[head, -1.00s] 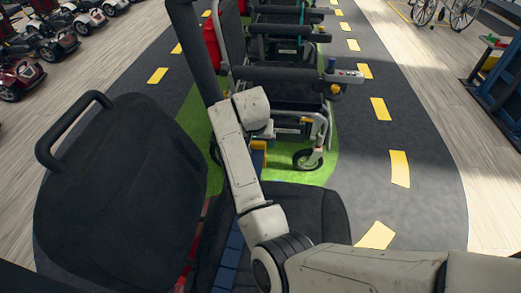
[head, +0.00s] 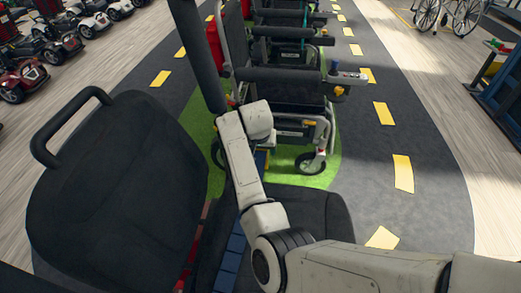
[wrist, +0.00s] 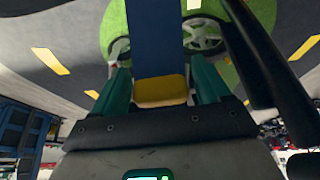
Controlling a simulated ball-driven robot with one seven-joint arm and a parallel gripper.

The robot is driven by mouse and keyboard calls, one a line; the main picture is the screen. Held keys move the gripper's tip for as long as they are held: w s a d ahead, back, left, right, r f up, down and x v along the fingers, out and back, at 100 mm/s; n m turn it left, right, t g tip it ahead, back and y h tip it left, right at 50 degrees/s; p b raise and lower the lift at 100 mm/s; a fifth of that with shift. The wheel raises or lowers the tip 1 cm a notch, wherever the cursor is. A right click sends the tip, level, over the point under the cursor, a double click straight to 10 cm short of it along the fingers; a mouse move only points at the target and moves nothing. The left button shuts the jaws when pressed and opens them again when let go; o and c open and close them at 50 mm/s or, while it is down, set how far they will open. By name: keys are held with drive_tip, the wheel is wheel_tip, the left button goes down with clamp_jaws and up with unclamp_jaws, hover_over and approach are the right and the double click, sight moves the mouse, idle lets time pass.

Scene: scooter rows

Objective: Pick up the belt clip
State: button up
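A yellow piece (wrist: 161,91) with a wide blue band (wrist: 158,38) running up from it shows in the wrist view; it looks like the belt clip on its belt. My gripper (wrist: 163,82) has two teal fingers, one on each side of the yellow piece. The fingers stand apart, and the piece fills most of the space between them. I cannot tell whether they press on it. In the head view my arm hides the gripper; a small blue and yellow part (head: 261,160) shows beside the arm. A blue segmented strip (head: 229,265) lies by the near seat.
A black seat (head: 315,215) and its tall backrest (head: 115,185) stand close by my arm. A wheelchair (head: 300,125) with front casters stands just beyond, on green floor. Red scooters (head: 25,75) are at the left. The grey lane (head: 375,160) at the right is clear.

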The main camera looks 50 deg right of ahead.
drive_tip(key=c, duration=0.9)
